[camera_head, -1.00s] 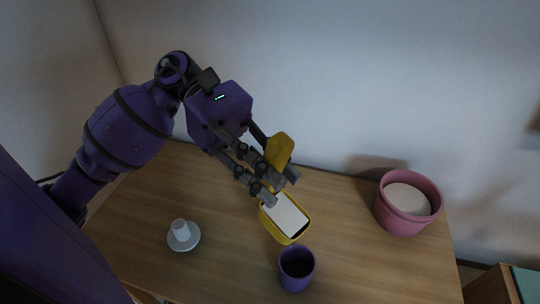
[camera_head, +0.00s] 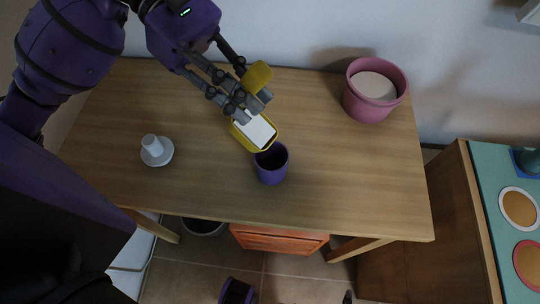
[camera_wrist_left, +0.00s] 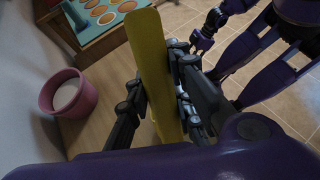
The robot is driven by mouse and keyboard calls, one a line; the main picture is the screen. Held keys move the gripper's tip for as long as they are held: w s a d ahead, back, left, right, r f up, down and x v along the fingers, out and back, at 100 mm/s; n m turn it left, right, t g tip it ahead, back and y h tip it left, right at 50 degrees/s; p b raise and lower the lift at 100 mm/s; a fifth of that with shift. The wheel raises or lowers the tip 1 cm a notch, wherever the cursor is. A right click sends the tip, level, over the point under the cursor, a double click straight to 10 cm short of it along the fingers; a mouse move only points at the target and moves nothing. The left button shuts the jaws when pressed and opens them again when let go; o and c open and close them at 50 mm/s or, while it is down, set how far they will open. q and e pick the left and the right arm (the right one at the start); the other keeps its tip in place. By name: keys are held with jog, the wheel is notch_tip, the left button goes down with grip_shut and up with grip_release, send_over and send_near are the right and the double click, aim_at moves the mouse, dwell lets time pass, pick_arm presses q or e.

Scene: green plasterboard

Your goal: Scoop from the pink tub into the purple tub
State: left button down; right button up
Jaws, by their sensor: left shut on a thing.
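The pink tub (camera_head: 359,108) stands at the table's back right, with white contents near its rim. The purple tub (camera_head: 271,172) stands near the middle of the table, its inside dark. My left gripper (camera_head: 254,104) is shut on the handle of a yellow scoop (camera_head: 242,138). The scoop is filled with white material, and its front edge overlaps the purple tub's back rim in the head view. The wrist view shows the yellow handle (camera_wrist_left: 150,70) between the fingers and the pink tub (camera_wrist_left: 80,97) at left. My right gripper (camera_wrist_left: 203,42) appears small there, its jaws unclear.
A small white cylinder on a white dish (camera_head: 163,158) stands at the table's left. The table's right front (camera_head: 360,180) is clear. A teal-topped cabinet (camera_head: 488,180) with round orange items stands at right. An orange crate (camera_head: 280,240) is under the table.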

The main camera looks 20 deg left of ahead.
jog(key=shift+w, duration=0.2)
pick_arm(q)
jog(key=shift+f, duration=0.15)
pick_arm(e)
jog(key=shift+f, duration=0.15)
pick_arm(q)
jog(key=shift+a+f+b, duration=0.1)
jog(key=shift+f+b, duration=0.05)
jog(key=shift+b, duration=0.25)
pick_arm(e)
jog(key=shift+s+f, duration=0.35)
jog(key=shift+s, duration=0.05)
jog(key=shift+s, duration=0.3)
